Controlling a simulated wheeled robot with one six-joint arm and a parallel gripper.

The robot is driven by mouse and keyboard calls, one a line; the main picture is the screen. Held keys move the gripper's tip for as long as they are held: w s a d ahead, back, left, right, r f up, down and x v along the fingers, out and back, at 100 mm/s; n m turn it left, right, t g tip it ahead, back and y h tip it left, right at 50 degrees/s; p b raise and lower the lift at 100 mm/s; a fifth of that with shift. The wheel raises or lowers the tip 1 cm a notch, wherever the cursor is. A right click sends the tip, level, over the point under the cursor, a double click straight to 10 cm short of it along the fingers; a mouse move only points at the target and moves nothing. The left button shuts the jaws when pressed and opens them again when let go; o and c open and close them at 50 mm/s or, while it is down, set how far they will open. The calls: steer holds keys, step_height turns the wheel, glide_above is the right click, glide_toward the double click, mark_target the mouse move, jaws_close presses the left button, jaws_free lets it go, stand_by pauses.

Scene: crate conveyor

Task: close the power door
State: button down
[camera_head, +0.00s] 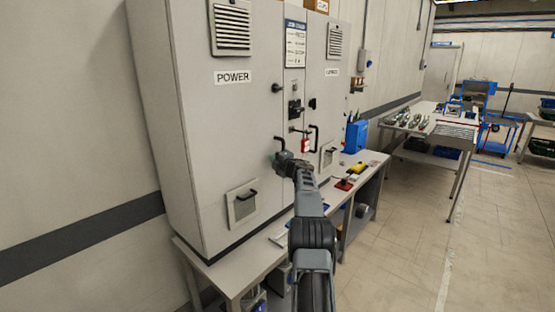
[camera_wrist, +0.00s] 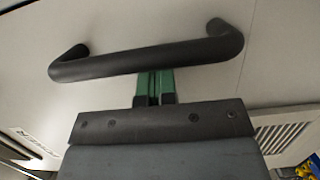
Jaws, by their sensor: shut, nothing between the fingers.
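The power door (camera_head: 228,130) is the left door of a tall grey cabinet, labelled POWER, and it looks flush with the cabinet front in the head view. Its black handle (camera_head: 279,143) is at the door's right edge, partly hidden by my arm. In the wrist view the handle (camera_wrist: 145,55) crosses above the fingers, with the grey door panel (camera_wrist: 140,20) behind it. My gripper (camera_wrist: 155,84) has its green fingertips together, empty, right by the handle's bar. I cannot tell whether they touch it. In the head view my gripper (camera_head: 279,158) is at the door's edge.
The right cabinet door (camera_head: 328,100) has its own handle (camera_head: 314,138); a red lock tag (camera_head: 305,146) hangs between the doors. The cabinet stands on a bench (camera_head: 250,270) with small items. A blue container (camera_head: 356,136) is to the right.

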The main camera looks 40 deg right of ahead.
steer(key=shift+w+a+r, duration=0.3)
steer(key=shift+a+r, duration=0.15)
steer(key=shift+r, duration=0.1)
steer(key=shift+s+d, duration=0.1)
steer(key=shift+s, duration=0.05)
steer(key=s+f+b, duration=0.1)
steer(key=s+b, duration=0.4)
steer(key=s, duration=0.9)
